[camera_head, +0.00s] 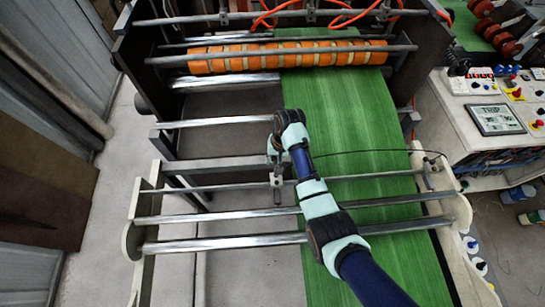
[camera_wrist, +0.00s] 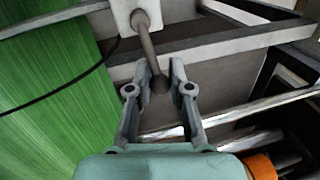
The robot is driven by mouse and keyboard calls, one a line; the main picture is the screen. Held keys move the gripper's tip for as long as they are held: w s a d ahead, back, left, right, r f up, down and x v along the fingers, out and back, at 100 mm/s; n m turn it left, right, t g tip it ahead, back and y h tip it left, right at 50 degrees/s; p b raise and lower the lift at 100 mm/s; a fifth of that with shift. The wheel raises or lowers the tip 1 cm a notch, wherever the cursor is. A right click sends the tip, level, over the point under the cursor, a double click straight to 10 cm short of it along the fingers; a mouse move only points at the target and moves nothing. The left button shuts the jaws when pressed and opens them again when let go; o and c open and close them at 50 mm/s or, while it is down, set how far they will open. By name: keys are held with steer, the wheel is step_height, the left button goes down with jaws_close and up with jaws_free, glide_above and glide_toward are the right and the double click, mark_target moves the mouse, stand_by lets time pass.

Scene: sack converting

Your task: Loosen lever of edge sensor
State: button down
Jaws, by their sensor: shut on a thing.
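The lever (camera_wrist: 148,45) is a grey-brown rod with a dark ball end. It sticks out of a pale block of the edge sensor (camera_wrist: 124,14) at the top of the wrist view. My gripper (camera_wrist: 163,68) is shut on the lever near its ball end, with one finger on each side. In the head view, my gripper (camera_head: 272,147) is just above a small sensor bracket (camera_head: 277,181) on a thin crossbar. My arm and gripper hide the lever there.
A green web (camera_head: 345,115) runs down beside my arm. Steel rollers (camera_head: 225,243) cross the frame in front. A control panel (camera_head: 495,119) stands at right.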

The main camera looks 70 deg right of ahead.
steer(key=c, duration=1)
jaws_free()
steer(key=shift+c, duration=0.2)
step_height(320, 180, up, 8)
steer(key=s, duration=0.1)
steer(key=shift+s+d+f, duration=0.15)
steer(key=shift+d+f, duration=0.1)
